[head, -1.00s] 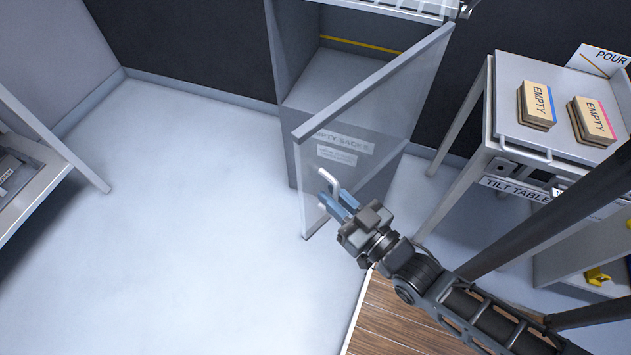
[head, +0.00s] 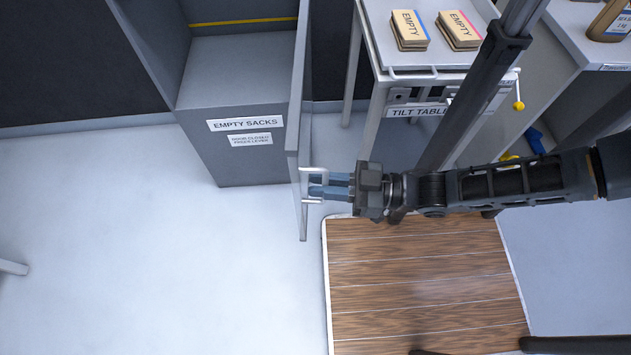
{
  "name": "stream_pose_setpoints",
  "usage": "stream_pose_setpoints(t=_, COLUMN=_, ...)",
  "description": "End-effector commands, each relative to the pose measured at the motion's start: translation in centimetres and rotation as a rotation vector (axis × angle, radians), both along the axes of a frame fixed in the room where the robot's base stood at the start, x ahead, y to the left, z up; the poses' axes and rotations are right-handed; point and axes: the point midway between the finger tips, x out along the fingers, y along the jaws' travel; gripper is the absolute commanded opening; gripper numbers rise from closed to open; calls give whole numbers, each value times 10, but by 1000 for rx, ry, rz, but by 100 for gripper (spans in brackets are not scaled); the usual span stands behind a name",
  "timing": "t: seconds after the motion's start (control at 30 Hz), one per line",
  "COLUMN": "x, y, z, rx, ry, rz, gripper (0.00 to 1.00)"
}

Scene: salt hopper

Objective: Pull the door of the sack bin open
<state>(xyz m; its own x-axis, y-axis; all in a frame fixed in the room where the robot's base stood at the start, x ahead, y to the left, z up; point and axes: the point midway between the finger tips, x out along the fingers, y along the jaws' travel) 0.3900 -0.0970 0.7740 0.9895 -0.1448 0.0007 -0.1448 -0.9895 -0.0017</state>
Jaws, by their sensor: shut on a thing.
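The sack bin (head: 195,95) is a grey cabinet labelled "EMPTY SACKS", at the upper middle left in the head view. Its clear door (head: 297,130) stands swung out from the bin's right side and shows almost edge-on. The bin's front opening is uncovered, and its inside looks empty where I can see it. My gripper (head: 314,187) comes from the right and is shut on the light door handle (head: 312,170) near the door's free end.
The tilt table (head: 385,55), with two stacks of empty sacks (head: 410,30), stands right of the door. A wooden floor board (head: 425,280) lies below my arm. Pale floor left of the door is clear. A grey counter (head: 570,30) is at the upper right.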

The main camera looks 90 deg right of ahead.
Motion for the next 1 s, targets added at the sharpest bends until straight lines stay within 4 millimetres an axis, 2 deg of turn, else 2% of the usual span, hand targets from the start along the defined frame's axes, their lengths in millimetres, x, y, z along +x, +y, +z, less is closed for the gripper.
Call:
stream_pose_setpoints(t=0.33, x=-1, y=-1, z=0, rx=0, ry=1, rz=-1, gripper=0)
stream_pose_setpoints(t=0.37, x=-1, y=-1, z=0, rx=0, ry=1, rz=-1, gripper=20)
stream_pose_setpoints(t=0.47, x=-1, y=-1, z=0, rx=0, ry=1, rz=0, gripper=29)
stream_pose_setpoints(t=0.77, x=-4, y=0, z=-1, rx=0, ry=2, rz=0, gripper=29)
stream_pose_setpoints(t=1.0, x=-39, y=5, z=-3, rx=1, ry=6, rz=-1, gripper=29)
